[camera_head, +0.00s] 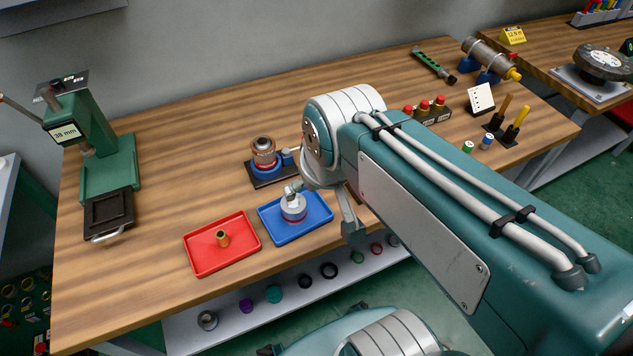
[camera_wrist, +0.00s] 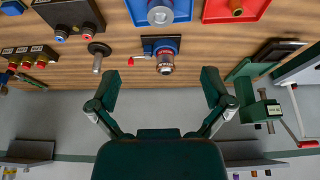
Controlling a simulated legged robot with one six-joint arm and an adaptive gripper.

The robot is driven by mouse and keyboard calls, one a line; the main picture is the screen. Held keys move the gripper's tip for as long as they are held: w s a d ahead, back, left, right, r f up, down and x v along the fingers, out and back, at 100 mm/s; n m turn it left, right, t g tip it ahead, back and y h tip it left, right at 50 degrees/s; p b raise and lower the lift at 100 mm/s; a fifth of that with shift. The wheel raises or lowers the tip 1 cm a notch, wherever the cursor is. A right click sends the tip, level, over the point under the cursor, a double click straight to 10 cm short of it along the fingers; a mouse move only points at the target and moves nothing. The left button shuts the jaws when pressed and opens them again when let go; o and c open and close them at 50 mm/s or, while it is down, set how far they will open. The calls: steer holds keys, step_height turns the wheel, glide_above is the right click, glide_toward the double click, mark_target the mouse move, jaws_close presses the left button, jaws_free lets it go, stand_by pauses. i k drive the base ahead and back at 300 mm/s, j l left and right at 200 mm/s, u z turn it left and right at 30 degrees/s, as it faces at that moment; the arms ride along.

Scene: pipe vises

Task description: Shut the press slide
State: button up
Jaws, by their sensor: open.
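The green press (camera_head: 104,150), labelled 38 mm, stands at the left end of the bench. Its black slide (camera_head: 108,212) is a shallow tray with a metal handle (camera_head: 108,237) at its front, and it sticks out from the press base toward the bench's front edge. In the wrist view the press (camera_wrist: 262,108) is at the right, with the dark slide (camera_wrist: 278,50) above it. My gripper (camera_wrist: 158,95) is open and empty, its fingers spread, well apart from the press. In the head view my arm hides most of the gripper.
A red tray (camera_head: 196,262) with a brass fitting and a blue tray (camera_head: 322,222) with a grey fitting lie between my arm and the press. A vise with a copper-coloured part (camera_head: 264,155) stands behind them. Bare wood lies between the press and the trays.

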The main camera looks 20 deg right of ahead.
mark_target(107, 212)
steer(key=u, duration=1.25)
